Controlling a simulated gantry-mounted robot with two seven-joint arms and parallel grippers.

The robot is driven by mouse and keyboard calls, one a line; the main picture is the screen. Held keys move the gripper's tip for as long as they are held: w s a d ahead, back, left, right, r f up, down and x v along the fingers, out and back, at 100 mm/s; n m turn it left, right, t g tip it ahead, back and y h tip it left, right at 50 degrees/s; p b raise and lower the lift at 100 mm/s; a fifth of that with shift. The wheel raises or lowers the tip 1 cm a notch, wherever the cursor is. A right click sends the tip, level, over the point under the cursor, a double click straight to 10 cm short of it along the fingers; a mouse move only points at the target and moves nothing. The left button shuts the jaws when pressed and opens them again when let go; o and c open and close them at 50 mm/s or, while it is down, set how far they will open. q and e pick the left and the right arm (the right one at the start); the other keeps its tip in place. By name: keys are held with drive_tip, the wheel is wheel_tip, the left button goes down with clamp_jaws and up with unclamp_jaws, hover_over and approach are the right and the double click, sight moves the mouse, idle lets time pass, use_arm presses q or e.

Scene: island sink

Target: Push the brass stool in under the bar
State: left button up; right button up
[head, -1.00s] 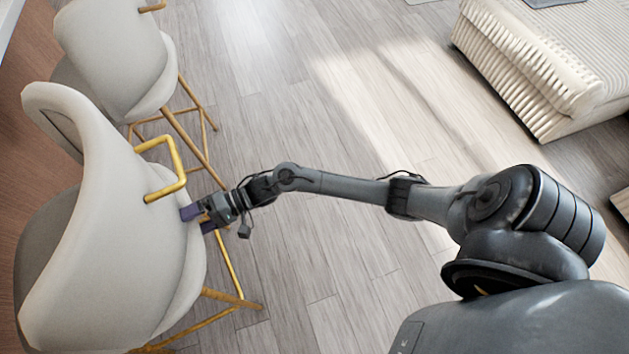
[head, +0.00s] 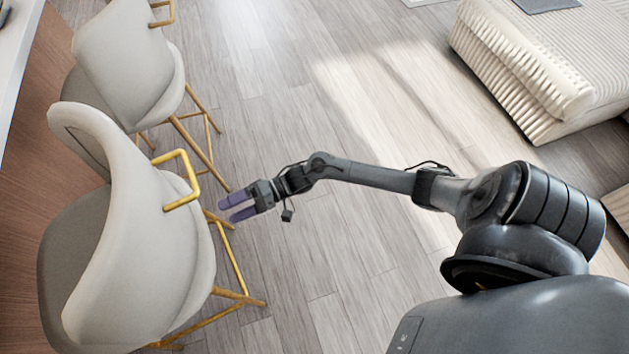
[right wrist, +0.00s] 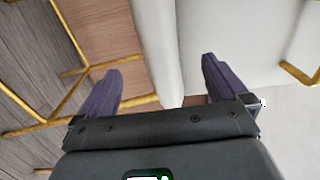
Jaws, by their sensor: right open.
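The near stool (head: 140,250) has a cream shell back, a grey seat, brass legs and a brass back handle (head: 179,178). It stands upright at the left of the head view, its seat side toward the wood-panelled bar (head: 40,150). My right gripper (head: 226,209) is open and empty, just right of the shell, with a small gap seeming to show. In the right wrist view, the two purple fingers (right wrist: 162,70) point at the shell (right wrist: 225,45), whose edge lies between them. Contact cannot be told there. My left gripper is out of view.
A second like stool (head: 128,60) stands behind the near one along the bar. A cream ribbed sofa (head: 520,70) is at the upper right. The wood-plank floor (head: 330,270) between the stools and sofa is clear.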

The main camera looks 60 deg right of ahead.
drive_tip(key=s+a+r+m+p, duration=0.2)
drive_tip(key=s+a+r+p, duration=0.2)
drive_tip(key=s+p, duration=0.45)
drive_tip(key=s+a+r+t+h+p, duration=0.2)
drive_tip(key=a+r+h+p, duration=0.3)
drive_tip(key=r, duration=0.5)
drive_tip(key=s+d+r+n+g+h+p, duration=0.2)
drive_tip(key=s+d+r+n+h+p, duration=0.15)
drive_tip(key=d+r+h, duration=0.45)
drive_tip(key=s+d+f+n+g+h, duration=0.2)
drive_tip(key=s+d+f+n+g, duration=0.1)
drive_tip(key=s+d+n+g, duration=0.4)
wheel_tip(320, 180, up, 39)
drive_tip(key=t+p, duration=0.1)
drive_tip(key=p, duration=3.7)
drive_tip(key=shift+s+a+f, duration=0.2)
drive_tip(key=shift+s+a, duration=0.05)
drive_tip(key=shift+a, duration=0.1)
